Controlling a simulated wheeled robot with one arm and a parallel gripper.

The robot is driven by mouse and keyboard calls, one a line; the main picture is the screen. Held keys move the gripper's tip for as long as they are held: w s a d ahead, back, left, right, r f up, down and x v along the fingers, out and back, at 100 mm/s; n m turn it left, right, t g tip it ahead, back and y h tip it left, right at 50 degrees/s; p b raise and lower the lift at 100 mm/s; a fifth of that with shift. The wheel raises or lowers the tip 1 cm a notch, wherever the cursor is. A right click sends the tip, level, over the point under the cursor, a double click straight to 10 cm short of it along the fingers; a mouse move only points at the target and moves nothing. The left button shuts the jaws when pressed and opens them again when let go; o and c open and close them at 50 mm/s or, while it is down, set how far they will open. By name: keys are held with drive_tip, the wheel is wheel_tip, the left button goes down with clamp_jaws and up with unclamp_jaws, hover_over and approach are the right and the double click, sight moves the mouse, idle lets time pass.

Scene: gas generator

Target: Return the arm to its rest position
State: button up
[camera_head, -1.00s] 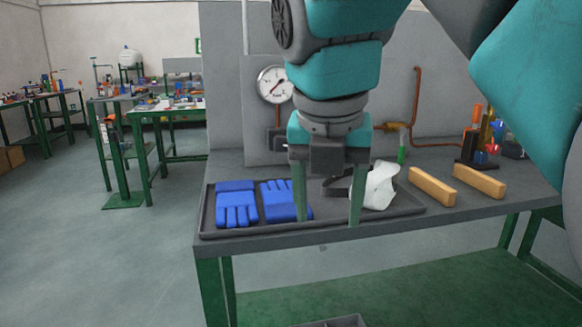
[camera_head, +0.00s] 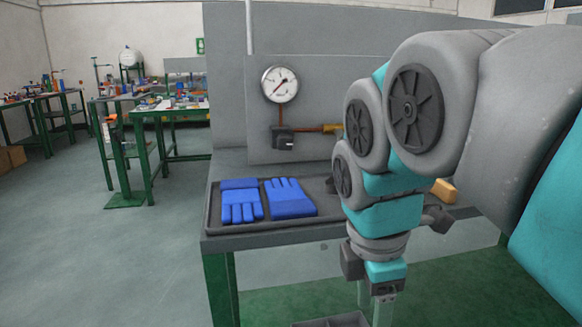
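My arm (camera_head: 415,110) is folded in front of the right part of the workbench. My gripper (camera_head: 372,308) points down in front of the bench's front edge, near the bottom of the picture. Its two pale green fingers stand apart with nothing seen between them, so it looks open and empty. The fingertips are at or beyond the lower part of the frame.
A dark tray (camera_head: 212,205) with blue gloves (camera_head: 290,196) lies on the workbench (camera_head: 222,243). A pressure gauge (camera_head: 280,84) and valve (camera_head: 284,139) are on the panel behind. My arm hides most of the bench's right side; one yellow block (camera_head: 443,191) shows partly. Open floor lies left.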

drive_tip(key=s+d+f+m+g, duration=0.1)
drive_tip(key=s+d+f+m, duration=0.1)
drive_tip(key=s+f+m, duration=0.4)
drive_tip(key=s+d+f+m+g+y, duration=0.1)
drive_tip(key=s+d+f+m, duration=0.1)
drive_tip(key=s+f+m, duration=0.4)
wheel_tip(320, 180, down, 6)
drive_tip(key=m, duration=0.6)
drive_tip(key=shift+s+r+g, duration=0.15)
drive_tip(key=shift+s+g, duration=0.1)
drive_tip(key=shift+g, duration=0.15)
